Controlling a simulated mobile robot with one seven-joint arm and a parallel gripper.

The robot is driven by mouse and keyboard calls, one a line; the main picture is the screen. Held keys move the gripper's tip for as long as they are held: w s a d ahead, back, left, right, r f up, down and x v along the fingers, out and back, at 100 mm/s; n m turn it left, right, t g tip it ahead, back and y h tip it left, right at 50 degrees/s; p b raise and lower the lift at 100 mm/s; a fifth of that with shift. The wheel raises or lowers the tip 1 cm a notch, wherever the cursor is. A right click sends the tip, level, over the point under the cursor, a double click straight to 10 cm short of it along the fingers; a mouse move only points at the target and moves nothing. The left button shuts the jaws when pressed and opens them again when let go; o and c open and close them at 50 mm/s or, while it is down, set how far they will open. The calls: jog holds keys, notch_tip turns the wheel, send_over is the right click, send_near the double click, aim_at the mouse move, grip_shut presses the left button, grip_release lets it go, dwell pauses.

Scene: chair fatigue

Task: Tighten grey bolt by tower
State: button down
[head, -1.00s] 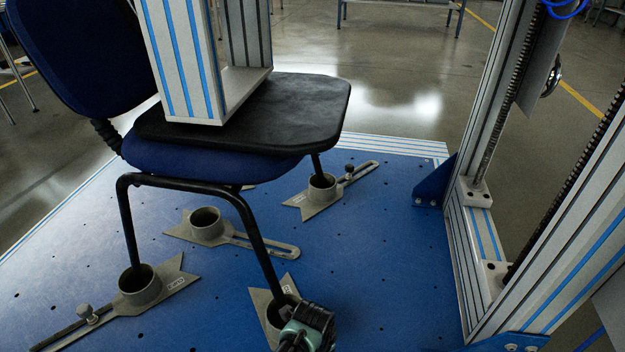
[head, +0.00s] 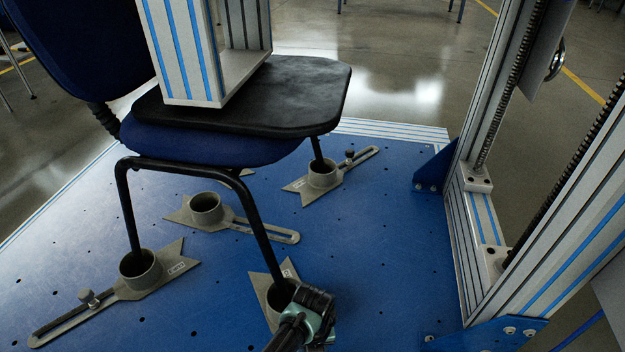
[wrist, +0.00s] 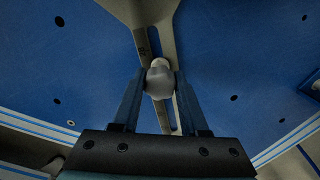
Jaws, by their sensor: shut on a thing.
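In the wrist view a grey bolt (wrist: 158,78) with a rounded head stands in the slot of a grey foot clamp (wrist: 152,38). My gripper (wrist: 159,88) has one finger on each side of the bolt head and is shut on it. In the head view my gripper (head: 307,347) is at the bottom edge, its fingertips hidden, beside the front clamp (head: 262,287) nearest the tower (head: 455,240). That clamp holds a black chair leg, and its bolt is hidden there. The tower is an aluminium frame with dark screws on the right.
Other clamps with grey bolts, one at the left (head: 88,297) and one at the back (head: 350,155), hold chair legs. An empty clamp (head: 205,207) lies under the blue chair (head: 210,143). A loading column (head: 180,50) rests on the black seat pad. The blue plate (head: 385,240) is clear before the tower.

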jog(key=shift+c, duration=2.2)
grip_release()
jog(key=shift+s+r+n+p, duration=0.15)
jog(key=shift+n+p, duration=0.45)
jog(key=shift+n, duration=1.5)
jog(key=n+p, duration=0.1)
jog(key=n, duration=0.2)
jog(key=shift+n, duration=0.3)
